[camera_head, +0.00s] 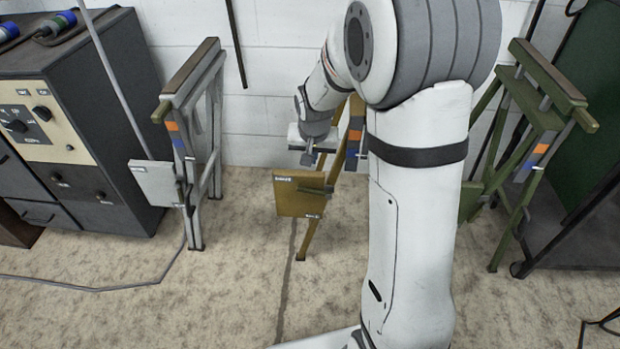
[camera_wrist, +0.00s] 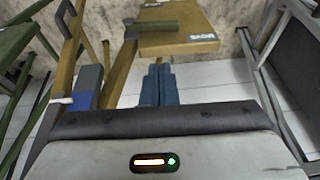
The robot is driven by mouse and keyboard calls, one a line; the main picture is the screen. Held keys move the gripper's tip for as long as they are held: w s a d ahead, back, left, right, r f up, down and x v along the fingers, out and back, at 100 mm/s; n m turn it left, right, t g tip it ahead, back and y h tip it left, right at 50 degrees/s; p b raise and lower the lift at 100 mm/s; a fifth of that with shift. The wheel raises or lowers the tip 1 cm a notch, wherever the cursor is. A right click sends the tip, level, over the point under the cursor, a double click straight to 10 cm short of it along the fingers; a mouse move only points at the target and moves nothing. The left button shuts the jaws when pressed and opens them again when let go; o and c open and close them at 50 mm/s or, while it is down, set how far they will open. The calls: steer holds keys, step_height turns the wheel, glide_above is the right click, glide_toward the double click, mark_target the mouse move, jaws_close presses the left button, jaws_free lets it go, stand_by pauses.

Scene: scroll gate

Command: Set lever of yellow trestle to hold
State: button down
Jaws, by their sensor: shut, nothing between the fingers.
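The yellow trestle (camera_head: 311,234) stands against the back wall, partly hidden behind my arm. Its square yellow panel (camera_head: 291,203) faces me, with small labels at upper left and lower right that I cannot read surely. An olive lever (camera_head: 318,189) lies about level across the panel's upper right. In the wrist view the panel (camera_wrist: 188,40) and the lever (camera_wrist: 152,26) show at the top. My gripper (camera_head: 309,160) is above the panel, apart from the lever. In the wrist view its blue fingers (camera_wrist: 158,80) are together, with nothing between them.
A grey trestle (camera_head: 197,200) with a pale panel (camera_head: 156,186) stands left, beside a dark control cabinet (camera_head: 75,110). A green trestle (camera_head: 530,150) stands right, near a dark green board (camera_head: 590,110). A cable lies on the left floor. The carpet in front is clear.

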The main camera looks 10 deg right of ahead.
mark_target(307, 188)
steer(key=b+x, duration=0.1)
steer(key=x, duration=0.3)
steer(key=b+x, duration=0.2)
steer(key=x, duration=0.3)
steer(key=s+b+x, duration=0.1)
steer(key=b+x, duration=0.1)
steer(key=x, duration=0.2)
steer(key=shift+w+a+f, duration=0.1)
steer(key=shift+a+f, duration=0.25)
steer(key=shift+f, duration=0.15)
steer(key=shift+d, duration=0.3)
steer(key=shift+a, duration=0.35)
steer(key=shift+w+a+f, duration=0.1)
steer(key=shift+h, duration=0.3)
